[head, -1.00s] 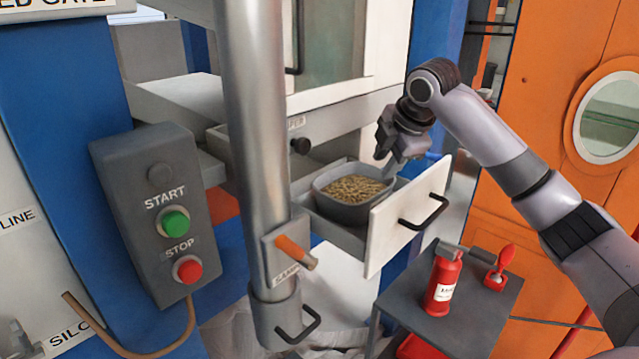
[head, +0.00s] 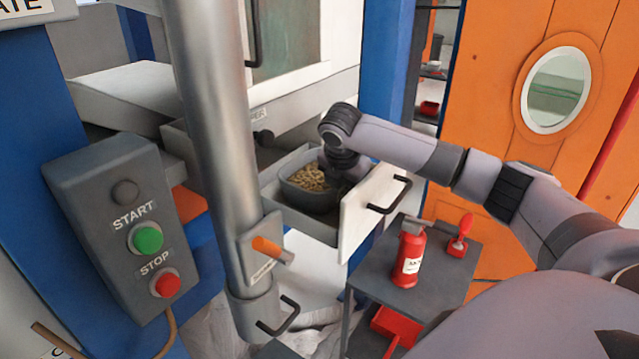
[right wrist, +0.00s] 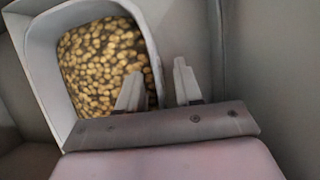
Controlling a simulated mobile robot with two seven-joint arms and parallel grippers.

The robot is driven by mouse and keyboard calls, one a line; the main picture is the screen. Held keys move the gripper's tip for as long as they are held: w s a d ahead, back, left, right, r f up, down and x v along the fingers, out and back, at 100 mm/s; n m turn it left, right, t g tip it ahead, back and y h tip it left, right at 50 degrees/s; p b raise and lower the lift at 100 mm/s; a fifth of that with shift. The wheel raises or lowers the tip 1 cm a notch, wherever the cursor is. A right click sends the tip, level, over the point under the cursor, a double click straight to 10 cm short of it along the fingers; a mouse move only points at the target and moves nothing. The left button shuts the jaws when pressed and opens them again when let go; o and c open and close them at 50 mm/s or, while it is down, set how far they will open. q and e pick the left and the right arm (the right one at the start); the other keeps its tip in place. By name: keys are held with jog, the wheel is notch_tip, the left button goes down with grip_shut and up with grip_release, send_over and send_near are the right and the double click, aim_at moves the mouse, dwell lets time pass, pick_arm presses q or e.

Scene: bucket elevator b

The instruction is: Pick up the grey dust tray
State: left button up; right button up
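The grey dust tray (head: 309,199) is an open bin of tan pellets. It sits in the pulled-out drawer (head: 358,222) in the head view. In the right wrist view the tray (right wrist: 41,62) fills the upper left. My right gripper (right wrist: 158,68) is open at the tray's right wall. One finger is on the inner side over the pellets, the other on the outer side, with gaps still showing. In the head view my right wrist hides the tray's right end and the fingertips. My left gripper is not in view.
A silver pipe (head: 203,120) with an orange-handled fitting stands left of the drawer. A START/STOP box (head: 122,225) is further left. A small grey table (head: 431,281) at right carries a red bottle (head: 409,255) and a red-handled item (head: 461,236).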

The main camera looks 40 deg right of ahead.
jog(key=shift+f, duration=0.2)
grip_shut()
dwell(1.3)
